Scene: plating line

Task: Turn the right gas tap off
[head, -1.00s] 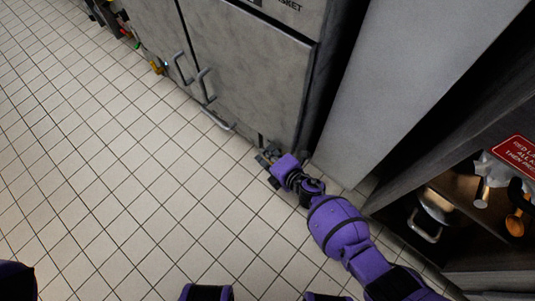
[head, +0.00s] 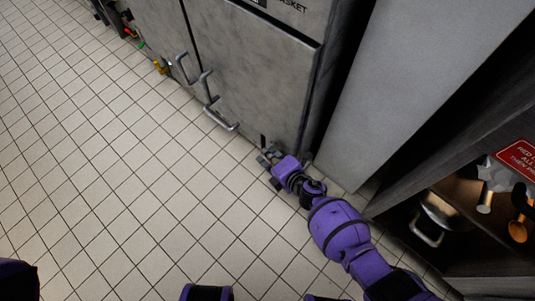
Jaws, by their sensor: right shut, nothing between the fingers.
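My right gripper (head: 267,161) is at the foot of the grey cabinet front, low near the floor, at the end of my purple right arm. By its fingers there are small grey and dark parts at the cabinet's lower edge; I cannot tell which of them is the right gas tap, and the gripper partly hides this spot. The gripper is shut with nothing held. I cannot tell whether it touches the tap. My left gripper is out of view.
The grey cabinet (head: 245,75) has bar handles (head: 207,90). A small yellow part (head: 161,67) is farther along its foot. A grey panel (head: 395,80) and an open shelf with a pot (head: 430,225) stand at right. The tiled floor (head: 110,170) is clear.

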